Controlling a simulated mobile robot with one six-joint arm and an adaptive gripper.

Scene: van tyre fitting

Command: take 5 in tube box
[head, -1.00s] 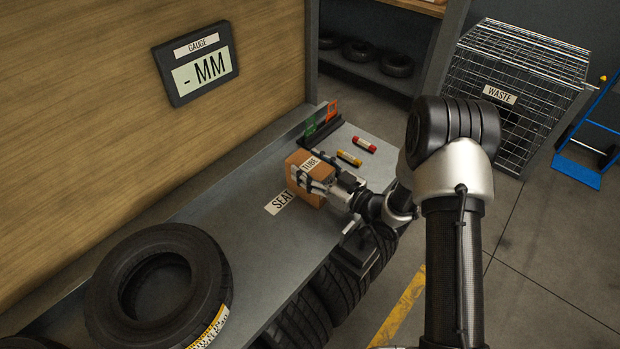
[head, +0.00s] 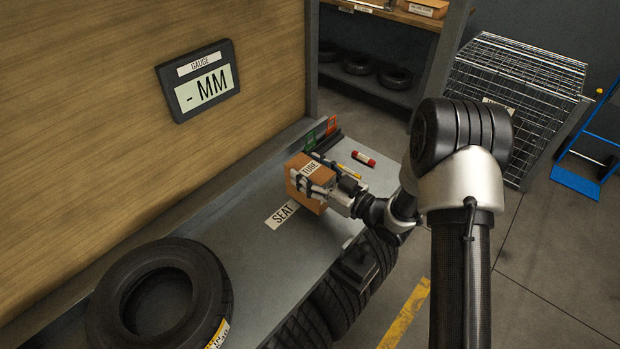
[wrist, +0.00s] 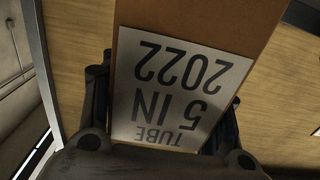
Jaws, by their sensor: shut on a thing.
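A brown cardboard box (head: 302,188) with a white TUBE label is at the bench by the SEAT label. In the wrist view the box (wrist: 245,20) fills the middle, and its label (wrist: 180,95) reads TUBE, 5 IN, 2022, upside down. My gripper (head: 318,180) is shut on the box, with fingers on both sides of it. The box's far side is hidden. I cannot tell whether its underside touches the bench.
A tyre (head: 160,300) lies on the bench (head: 250,262) at lower left. A red marker (head: 364,158) and a partly hidden yellow one (head: 348,171) lie behind the gripper. A gauge (head: 198,82) hangs on the wooden wall. A wire waste cage (head: 520,95) stands at back right.

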